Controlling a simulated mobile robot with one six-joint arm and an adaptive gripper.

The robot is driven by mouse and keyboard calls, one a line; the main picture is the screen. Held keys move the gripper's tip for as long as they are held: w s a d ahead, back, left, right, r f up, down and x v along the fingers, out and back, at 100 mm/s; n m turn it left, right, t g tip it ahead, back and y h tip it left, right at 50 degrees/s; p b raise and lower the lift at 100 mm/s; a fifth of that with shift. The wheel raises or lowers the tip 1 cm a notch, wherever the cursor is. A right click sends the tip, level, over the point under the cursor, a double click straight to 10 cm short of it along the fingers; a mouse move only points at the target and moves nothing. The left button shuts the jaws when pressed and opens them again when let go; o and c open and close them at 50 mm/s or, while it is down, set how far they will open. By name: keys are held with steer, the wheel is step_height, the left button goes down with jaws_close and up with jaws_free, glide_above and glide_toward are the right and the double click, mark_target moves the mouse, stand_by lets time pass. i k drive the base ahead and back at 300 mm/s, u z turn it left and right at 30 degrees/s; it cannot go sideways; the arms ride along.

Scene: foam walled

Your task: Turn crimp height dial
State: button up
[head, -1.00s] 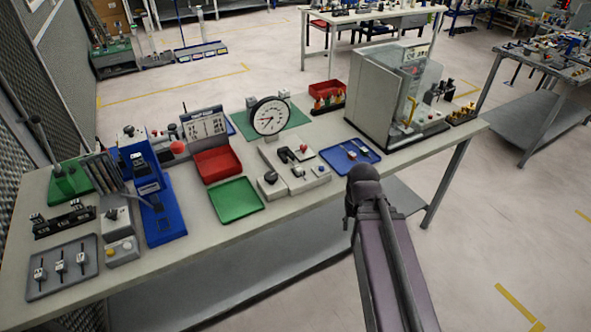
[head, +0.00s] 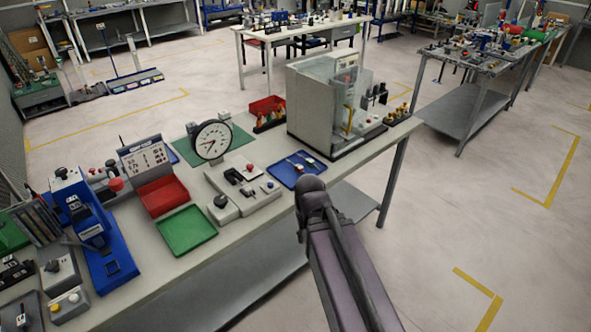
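A large round dial with a white face and black rim (head: 212,141) stands upright on the bench in the head view. In front of it is a low grey fixture (head: 255,204) with a black clamp, a red button and a black round knob (head: 221,201) at its left end. A grey machine with a clear guard (head: 318,100) stands at the bench's right end. I cannot tell which of these carries the crimp height dial. My dark arm reaches up from the bottom, in front of the bench edge. My gripper cannot be made out.
On the bench (head: 146,285) are a green tray (head: 187,231), a red bin (head: 163,196), a blue tray (head: 296,183) and a blue press (head: 80,215). A red rack (head: 266,106) stands behind. Open floor (head: 440,215) lies to the right, with other tables beyond.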

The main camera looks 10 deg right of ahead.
mark_target(62, 172)
steer(key=u, duration=3.75)
steer(key=i, duration=0.05)
steer(key=z, duration=2.35)
